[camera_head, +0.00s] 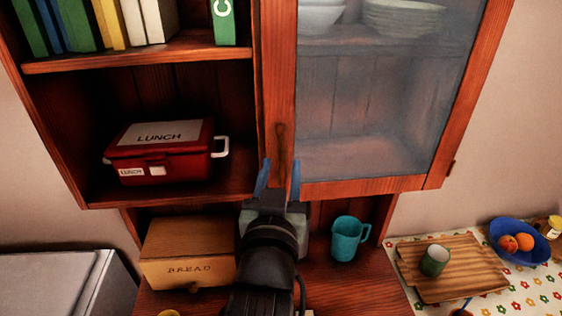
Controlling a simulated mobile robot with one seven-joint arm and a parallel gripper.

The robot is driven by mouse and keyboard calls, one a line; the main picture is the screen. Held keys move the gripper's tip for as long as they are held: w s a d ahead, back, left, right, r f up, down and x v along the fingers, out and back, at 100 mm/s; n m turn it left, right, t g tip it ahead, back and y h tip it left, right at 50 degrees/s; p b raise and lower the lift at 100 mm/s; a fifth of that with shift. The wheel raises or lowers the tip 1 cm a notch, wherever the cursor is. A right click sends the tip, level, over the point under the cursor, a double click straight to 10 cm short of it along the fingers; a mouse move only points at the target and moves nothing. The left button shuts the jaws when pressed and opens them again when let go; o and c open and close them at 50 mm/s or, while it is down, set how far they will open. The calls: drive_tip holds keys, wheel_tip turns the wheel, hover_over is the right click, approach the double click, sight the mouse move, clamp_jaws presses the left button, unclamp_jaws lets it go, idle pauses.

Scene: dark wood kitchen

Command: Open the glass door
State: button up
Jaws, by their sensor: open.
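The glass door (365,110) is a wood-framed pane on the right half of the wall cabinet, and it looks shut. Its dark vertical handle (281,145) is on the left part of the frame, near the bottom. The hinge side appears to be at the right. My gripper (279,178) is open, with its two blue fingers pointing up at the lower end of the handle, one on each side of it in the picture. I cannot tell whether the fingers touch the handle or the door. My arm below hides part of the lower shelf.
A red lunch box (160,153) sits on the open shelf left of the door, below books (95,25). Below are a bread box (188,250) and a teal mug (347,238). A cutting board (455,268) with a green cup (434,260) and a blue fruit bowl (519,243) are at right.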

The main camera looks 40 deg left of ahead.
drive_tip(key=shift+w+a, duration=0.3)
drive_tip(key=shift+w, duration=0.1)
clamp_jaws()
idle(1.3)
